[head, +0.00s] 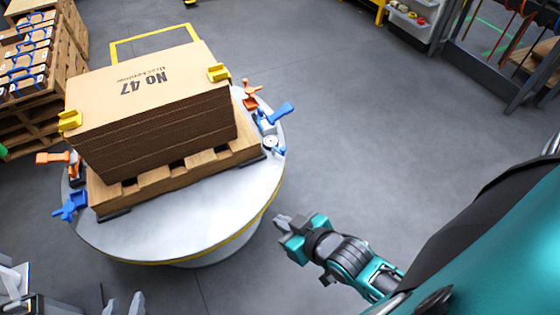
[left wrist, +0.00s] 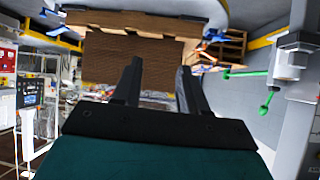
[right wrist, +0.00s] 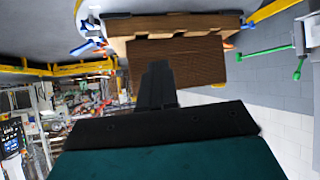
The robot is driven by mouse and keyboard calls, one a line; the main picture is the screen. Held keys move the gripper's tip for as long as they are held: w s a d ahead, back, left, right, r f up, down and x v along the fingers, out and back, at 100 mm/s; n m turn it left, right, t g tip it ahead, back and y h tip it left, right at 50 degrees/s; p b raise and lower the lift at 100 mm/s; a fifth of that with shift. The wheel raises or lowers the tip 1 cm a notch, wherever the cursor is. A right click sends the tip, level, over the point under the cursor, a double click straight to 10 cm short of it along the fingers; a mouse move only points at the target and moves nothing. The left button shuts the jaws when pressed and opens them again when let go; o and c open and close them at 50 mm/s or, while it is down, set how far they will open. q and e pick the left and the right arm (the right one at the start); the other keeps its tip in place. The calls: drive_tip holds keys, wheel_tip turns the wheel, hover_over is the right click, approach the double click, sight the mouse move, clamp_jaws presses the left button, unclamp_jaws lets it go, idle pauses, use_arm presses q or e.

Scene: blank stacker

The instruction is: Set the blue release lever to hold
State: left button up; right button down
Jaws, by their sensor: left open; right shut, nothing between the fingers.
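Two blue levers show in the head view, on opposite sides of the pallet: one at the turntable's right edge (head: 275,115), angled up to the right, and one at its left edge (head: 70,206). I cannot tell which is the release lever, or read any hold marking. My right gripper (head: 283,221) is shut and empty, off the turntable's lower right edge, apart from the right blue lever. My left gripper (head: 122,304) is open and empty at the bottom edge, below the turntable. Its two spread fingers also show in the left wrist view (left wrist: 157,75).
A stack of cardboard blanks (head: 150,85) lies on a wooden pallet (head: 108,199) on the round grey turntable (head: 215,212). Orange levers (head: 250,93) and yellow corner clips (head: 218,72) sit near the stack. Open floor (head: 360,130) lies right of the turntable.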

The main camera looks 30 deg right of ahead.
use_arm(q)
drive_tip(key=shift+o, duration=0.9)
wheel_tip(320, 180, down, 4)
drive_tip(key=b, duration=0.4)
drive_tip(key=shift+d+r, duration=0.1)
drive_tip(key=shift+d, duration=0.05)
use_arm(e)
drive_tip(key=w+d+f+n+h+b, duration=0.2)
drive_tip(key=w+d+f+b, duration=0.15)
drive_tip(key=f, duration=0.55)
drive_tip(key=w+d+f+n+h+b, duration=0.2)
drive_tip(key=w+f+n+b, duration=0.15)
drive_tip(key=f, duration=0.45)
use_arm(q)
drive_tip(key=w+d+f+h+b, duration=0.1)
drive_tip(key=d+f+b, duration=0.3)
drive_tip(key=f+b, duration=0.6)
drive_tip(key=shift+w+d+f+h+b, duration=0.15)
drive_tip(key=shift+w+f+h+b, duration=0.1)
drive_tip(key=shift+w+h+b, duration=0.25)
use_arm(e)
drive_tip(key=w+d+f+n+t+h, duration=0.1)
drive_tip(key=w+d+n+t, duration=0.1)
drive_tip(key=w, duration=0.3)
drive_tip(key=w+d+f+n+t+h, duration=0.2)
drive_tip(key=w+n+t, duration=0.2)
drive_tip(key=w, duration=0.1)
drive_tip(key=shift+w+d+f+h, duration=0.15)
drive_tip(key=shift+w+d+h, duration=0.1)
drive_tip(key=shift+h, duration=0.05)
